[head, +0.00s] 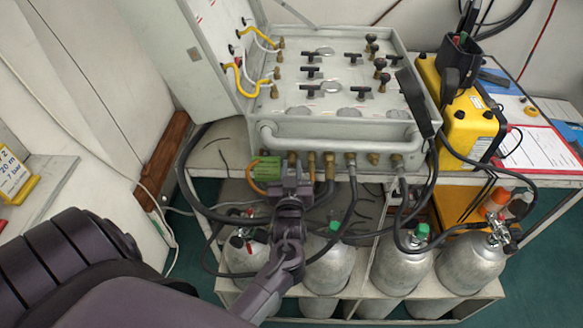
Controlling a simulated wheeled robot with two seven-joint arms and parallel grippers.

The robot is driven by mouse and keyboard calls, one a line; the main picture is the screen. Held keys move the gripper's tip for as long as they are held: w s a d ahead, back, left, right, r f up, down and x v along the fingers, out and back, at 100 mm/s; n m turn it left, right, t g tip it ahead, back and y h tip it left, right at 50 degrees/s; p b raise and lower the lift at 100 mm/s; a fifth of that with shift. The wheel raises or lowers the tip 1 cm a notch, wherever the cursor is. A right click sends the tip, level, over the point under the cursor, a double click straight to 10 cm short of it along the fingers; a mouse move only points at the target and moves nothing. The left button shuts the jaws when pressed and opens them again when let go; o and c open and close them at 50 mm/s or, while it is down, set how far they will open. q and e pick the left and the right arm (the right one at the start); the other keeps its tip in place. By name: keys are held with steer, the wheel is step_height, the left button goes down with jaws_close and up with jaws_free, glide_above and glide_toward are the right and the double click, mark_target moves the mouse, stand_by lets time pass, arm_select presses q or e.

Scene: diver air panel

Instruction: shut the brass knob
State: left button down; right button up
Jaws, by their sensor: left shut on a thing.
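The diver air panel (345,128) is a grey open case on a bench, with black valve handles on its face. A row of brass fittings runs along its front edge. The brass knob (293,158) is at the left end of this row, and only its upper part shows. My left gripper (291,178) reaches up to it from below and is shut on it. The jaws and wrist hide the lower part of the knob, so its turned position cannot be told. My right gripper is not in view.
Silver cylinders (330,265) stand below. A yellow case (470,120) stands on the bench at right.

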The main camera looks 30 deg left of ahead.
arm_select(q)
steer(key=m+p, duration=0.2)
steer(key=m, duration=0.1)
steer(key=shift+r, duration=0.15)
steer(key=m+p, duration=0.1)
steer(key=m, duration=0.1)
steer(key=shift+m+p, duration=0.3)
steer(key=shift+m, duration=0.1)
steer(key=m+p, duration=0.2)
steer(key=m, duration=0.2)
steer(key=shift+w, duration=0.1)
steer(key=shift+m+p, duration=0.8)
steer(key=shift+m, duration=0.9)
steer(key=shift+a, duration=0.1)
steer(key=c, duration=1.5)
jaws_free()
steer(key=shift+w+a+f, duration=0.1)
steer(key=shift+f, duration=0.2)
